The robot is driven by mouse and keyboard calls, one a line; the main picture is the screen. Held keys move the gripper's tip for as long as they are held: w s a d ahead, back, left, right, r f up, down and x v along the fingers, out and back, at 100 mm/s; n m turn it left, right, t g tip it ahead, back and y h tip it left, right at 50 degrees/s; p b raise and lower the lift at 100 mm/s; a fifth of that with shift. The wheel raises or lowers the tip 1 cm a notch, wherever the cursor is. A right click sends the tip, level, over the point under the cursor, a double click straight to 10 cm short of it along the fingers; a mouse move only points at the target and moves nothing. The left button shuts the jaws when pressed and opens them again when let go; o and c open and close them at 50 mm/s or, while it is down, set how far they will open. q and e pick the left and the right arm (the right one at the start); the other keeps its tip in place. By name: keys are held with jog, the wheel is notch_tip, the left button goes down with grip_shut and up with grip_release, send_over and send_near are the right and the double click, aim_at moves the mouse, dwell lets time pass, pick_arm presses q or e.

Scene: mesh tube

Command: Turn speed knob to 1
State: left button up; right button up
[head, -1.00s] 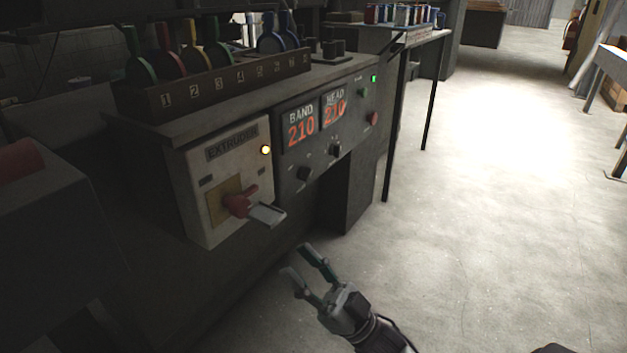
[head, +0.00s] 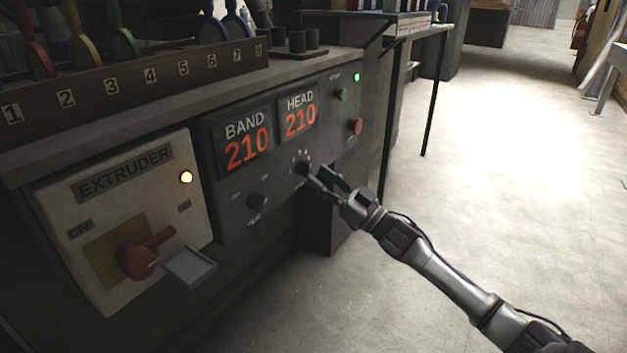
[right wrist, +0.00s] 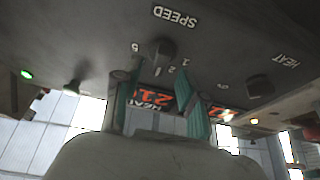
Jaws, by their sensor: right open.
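The small dark speed knob (head: 302,168) sits on the dark control panel (head: 231,195), below the HEAD 210 display. In the right wrist view the speed knob (right wrist: 160,50) appears upside down beside the SPEED label, with number marks around it; its exact setting is hard to read. My right gripper (head: 321,179) reaches in from the lower right, with its tips close to the knob. In the right wrist view my right gripper (right wrist: 160,88) is open, its green-padded fingers apart on either side below the knob, with nothing between them. My left gripper is not in view.
A second knob, heat (head: 257,202), sits left of the speed knob. Farther left is the extruder box (head: 128,205) with a red switch (head: 143,258) and a jutting metal plate (head: 188,266). Green (head: 341,95) and red (head: 355,127) buttons are at right. Open floor lies right.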

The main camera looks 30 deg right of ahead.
aim_at(305, 168)
jog(key=shift+x, duration=1.35)
jog(key=shift+c, duration=0.4)
grip_shut()
